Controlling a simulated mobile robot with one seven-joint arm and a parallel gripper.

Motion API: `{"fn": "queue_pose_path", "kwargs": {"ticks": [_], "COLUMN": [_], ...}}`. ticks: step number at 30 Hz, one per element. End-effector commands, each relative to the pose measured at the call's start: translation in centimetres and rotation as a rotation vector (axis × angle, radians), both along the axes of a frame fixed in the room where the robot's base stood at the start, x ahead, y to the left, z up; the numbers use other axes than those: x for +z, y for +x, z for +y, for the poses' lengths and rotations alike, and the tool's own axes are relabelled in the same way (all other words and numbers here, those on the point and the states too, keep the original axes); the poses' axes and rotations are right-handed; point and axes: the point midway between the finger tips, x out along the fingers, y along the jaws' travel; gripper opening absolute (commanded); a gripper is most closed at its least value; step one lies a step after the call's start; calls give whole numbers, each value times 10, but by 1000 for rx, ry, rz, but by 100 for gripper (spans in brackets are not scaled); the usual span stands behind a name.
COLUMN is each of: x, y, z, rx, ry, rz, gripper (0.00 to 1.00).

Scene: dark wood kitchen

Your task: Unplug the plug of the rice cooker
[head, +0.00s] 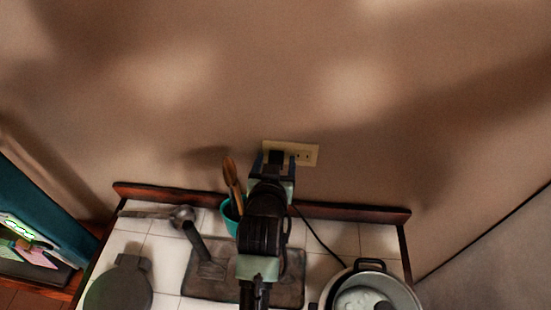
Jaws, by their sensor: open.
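The wall outlet (306,155) is a cream plate above the counter's back edge. A dark plug (276,157) appears to sit at the outlet's left part, partly hidden by my gripper. My gripper (275,162) is open in front of the outlet, one finger on each side of the plug. I cannot tell whether the fingers touch it. The rice cooker (413,296) is a light round pot with a black handle at the front right, cut off by the picture's bottom edge. Its black cord (320,241) runs from behind my arm to the cooker.
A teal cup (229,218) with wooden utensils (232,178) stands just left of my arm. A dark round pan (118,288) is at front left. A low wooden ledge (360,212) edges the counter's back.

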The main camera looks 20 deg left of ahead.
Motion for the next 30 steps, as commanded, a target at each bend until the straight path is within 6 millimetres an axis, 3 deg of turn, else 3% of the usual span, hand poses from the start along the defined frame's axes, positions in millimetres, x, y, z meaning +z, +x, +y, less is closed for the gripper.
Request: {"fn": "queue_pose_path", "kwargs": {"ticks": [24, 30], "x": [0, 0], "y": [0, 0], "z": [-1, 0], "rx": [-1, 0], "ry": [0, 0], "rz": [0, 0], "gripper": [72, 38]}}
